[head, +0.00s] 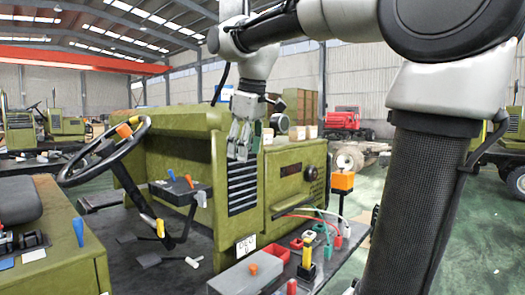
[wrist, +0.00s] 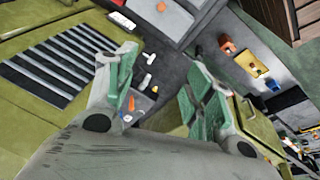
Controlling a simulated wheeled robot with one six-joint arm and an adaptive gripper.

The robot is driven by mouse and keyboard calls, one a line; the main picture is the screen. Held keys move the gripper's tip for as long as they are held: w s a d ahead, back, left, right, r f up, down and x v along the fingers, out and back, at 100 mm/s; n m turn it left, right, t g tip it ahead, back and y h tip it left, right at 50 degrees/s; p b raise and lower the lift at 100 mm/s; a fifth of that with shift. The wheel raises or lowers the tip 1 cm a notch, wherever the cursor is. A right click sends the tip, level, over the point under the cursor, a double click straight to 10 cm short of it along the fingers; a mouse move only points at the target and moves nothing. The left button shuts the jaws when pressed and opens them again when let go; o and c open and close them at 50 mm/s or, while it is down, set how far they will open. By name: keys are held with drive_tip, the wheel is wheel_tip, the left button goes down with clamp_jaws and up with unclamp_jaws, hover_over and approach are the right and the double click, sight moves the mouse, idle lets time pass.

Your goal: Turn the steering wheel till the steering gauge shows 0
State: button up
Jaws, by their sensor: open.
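The black steering wheel (head: 104,150) stands tilted on its column at the left of the head view. An orange knob (head: 124,131) sits at its upper part. My gripper (head: 238,150) is right of the wheel, apart from it, in front of the green cab's louvred panel. In the wrist view my gripper (wrist: 160,98) shows two spread green-grey fingers with nothing between them. The wheel is not seen in the wrist view. I cannot make out a steering gauge or its reading.
A lever box (head: 181,188) stands right of the steering column. A bench (head: 330,262) with a grey box, coloured connectors and cables is at the lower right. The cab's green body lies between my gripper and the wheel.

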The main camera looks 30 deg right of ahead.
drive_tip(key=shift+s+d+f, duration=0.4)
drive_tip(key=shift+s+d, duration=0.2)
drive_tip(key=shift+s, duration=0.2)
drive_tip(key=shift+w+m, duration=0.1)
drive_tip(key=shift+m, duration=0.3)
drive_tip(key=s+d+f+m, duration=0.1)
drive_tip(key=s+f+m, duration=0.2)
drive_tip(key=s+f, duration=0.5)
drive_tip(key=s+d+f+m+t, duration=0.1)
drive_tip(key=s+d+f+m, duration=0.1)
drive_tip(key=s+f, duration=0.7)
drive_tip(key=shift+d+m, duration=0.3)
drive_tip(key=shift+m, duration=0.3)
idle(0.4)
